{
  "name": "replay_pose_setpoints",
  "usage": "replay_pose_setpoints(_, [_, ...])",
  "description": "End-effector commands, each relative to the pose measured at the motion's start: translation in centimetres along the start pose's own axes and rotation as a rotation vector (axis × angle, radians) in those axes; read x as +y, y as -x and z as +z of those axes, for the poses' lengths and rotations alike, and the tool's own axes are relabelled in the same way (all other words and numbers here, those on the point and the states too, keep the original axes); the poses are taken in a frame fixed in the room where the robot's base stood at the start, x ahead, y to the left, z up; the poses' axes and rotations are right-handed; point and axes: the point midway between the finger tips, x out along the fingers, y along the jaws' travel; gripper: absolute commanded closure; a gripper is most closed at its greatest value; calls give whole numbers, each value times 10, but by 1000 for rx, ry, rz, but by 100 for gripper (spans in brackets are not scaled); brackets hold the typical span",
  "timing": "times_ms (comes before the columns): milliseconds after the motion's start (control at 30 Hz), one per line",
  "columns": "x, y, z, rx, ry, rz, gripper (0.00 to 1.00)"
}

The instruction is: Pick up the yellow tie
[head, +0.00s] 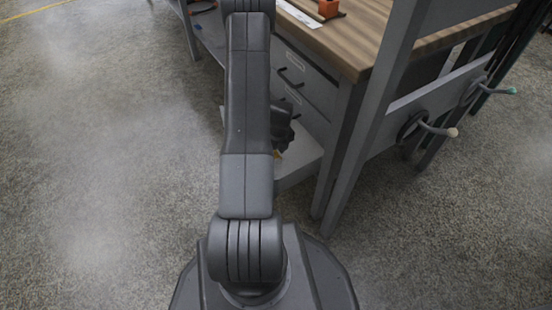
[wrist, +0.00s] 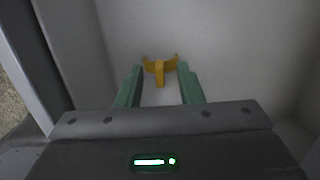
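The yellow tie (wrist: 158,68) shows in the wrist view as a small piece with a short stem and two side arms. It lies on a pale grey surface just past my fingertips. My gripper (wrist: 160,70) is open, with its two green fingers apart on either side of the tie's stem. I cannot tell whether a finger touches it. In the head view my arm hides most of the gripper, and only a tiny yellowish spot shows beside it.
In the head view a workbench (head: 350,50) with drawers (head: 300,80) stands at the right, with a light grey shelf (head: 300,165) low beneath it. An orange block (head: 328,8) sits on top. The floor at left is clear.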

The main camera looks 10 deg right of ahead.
Motion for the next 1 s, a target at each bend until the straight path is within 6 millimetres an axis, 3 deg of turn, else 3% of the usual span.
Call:
replay_pose_setpoints(200, [0,0,0,-1,0,0,68])
replay_pose_setpoints(367, [0,0,0,0,0,0,100])
replay_pose_setpoints(767, [0,1,0,0,0,0,100])
replay_pose_setpoints(867, [0,8,1,-1,1,-1,100])
replay_pose_setpoints(1000, [0,34,4,-2,1,-2,100])
